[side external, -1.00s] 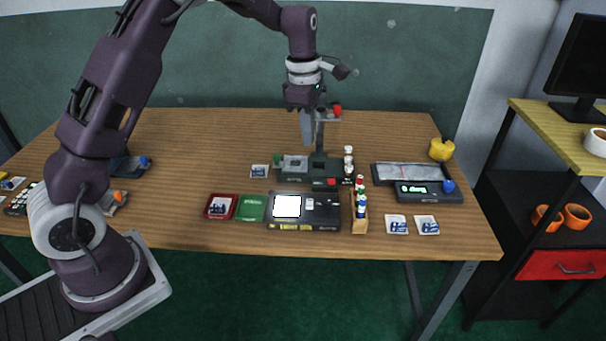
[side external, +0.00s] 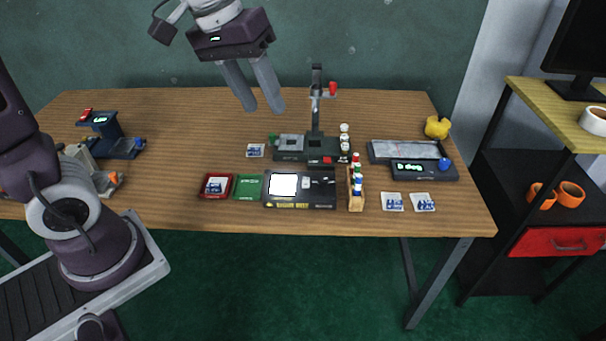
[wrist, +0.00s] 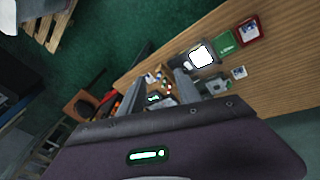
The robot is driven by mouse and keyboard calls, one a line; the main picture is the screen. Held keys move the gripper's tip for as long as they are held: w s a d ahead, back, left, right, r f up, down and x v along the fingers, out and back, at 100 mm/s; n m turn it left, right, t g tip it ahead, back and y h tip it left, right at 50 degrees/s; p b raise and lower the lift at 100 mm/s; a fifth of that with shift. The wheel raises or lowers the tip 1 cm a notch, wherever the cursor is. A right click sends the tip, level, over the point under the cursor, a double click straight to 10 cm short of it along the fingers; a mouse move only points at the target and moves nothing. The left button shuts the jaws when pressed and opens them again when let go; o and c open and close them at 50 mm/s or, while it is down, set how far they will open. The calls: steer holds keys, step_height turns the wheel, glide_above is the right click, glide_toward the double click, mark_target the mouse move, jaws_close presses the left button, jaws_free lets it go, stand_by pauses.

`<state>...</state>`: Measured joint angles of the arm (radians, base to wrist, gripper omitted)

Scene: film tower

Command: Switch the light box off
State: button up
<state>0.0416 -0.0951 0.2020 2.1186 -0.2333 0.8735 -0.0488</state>
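The light box (side external: 322,190) is a dark flat box near the front edge of the table, with a bright white lit panel (side external: 283,186) on its left part. A small pale switch-like part (side external: 306,184) sits to the right of the panel. The lit panel also shows in the wrist view (wrist: 201,56). My gripper (side external: 263,108) is high above the table, up and left of the light box in the side view, touching nothing. Its two fingers are apart with nothing between them. The wrist view shows the fingers (wrist: 196,86) pointing toward the table.
A dark stand device with an upright post (side external: 316,100) stands behind the light box. A rack of small bottles (side external: 356,204) is close on its right. A green tray (side external: 249,187) and a red tray (side external: 230,190) lie to its left. A scale (side external: 425,172) is farther right.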

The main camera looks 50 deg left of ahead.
steer(key=w+a+f+n+g, duration=0.1)
steer(key=w+a+f+n, duration=0.1)
steer(key=w+f, duration=0.35)
steer(key=n+g+y, duration=0.2)
steer(key=n, duration=0.1)
glide_above(306, 178)
step_height(306, 178, down, 20)
steer(key=shift+f, duration=0.1)
step_height(306, 178, down, 7)
steer(key=shift+r, duration=0.1)
steer(key=shift+f, duration=0.4)
steer(key=shift+c, duration=0.2)
